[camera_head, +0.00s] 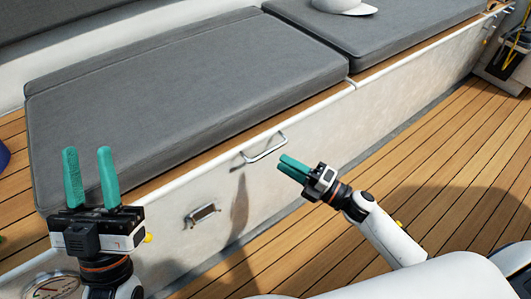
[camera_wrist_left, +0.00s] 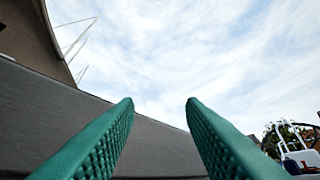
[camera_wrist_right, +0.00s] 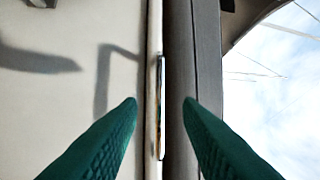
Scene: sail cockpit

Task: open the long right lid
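The lid (camera_head: 210,155) is the long edge-trimmed top of the locker, with a grey cushion (camera_head: 180,85) on it; it lies shut. A metal bar handle (camera_head: 264,148) sits on its front edge. My right gripper (camera_head: 282,164) is open just in front of and below the handle. In the right wrist view the handle (camera_wrist_right: 161,105) shows edge-on between the open fingers, apart from both; its shadow falls on the white wall. My left gripper (camera_head: 88,152) is open and empty, pointing up at the left; its wrist view shows mostly sky.
The white locker front (camera_head: 300,165) carries a small metal latch (camera_head: 202,214). A second grey cushion (camera_head: 385,30) lies farther along, with a white cap (camera_head: 345,6) on it. The wooden deck (camera_head: 430,160) is clear in front. A round gauge (camera_head: 50,288) sits at lower left.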

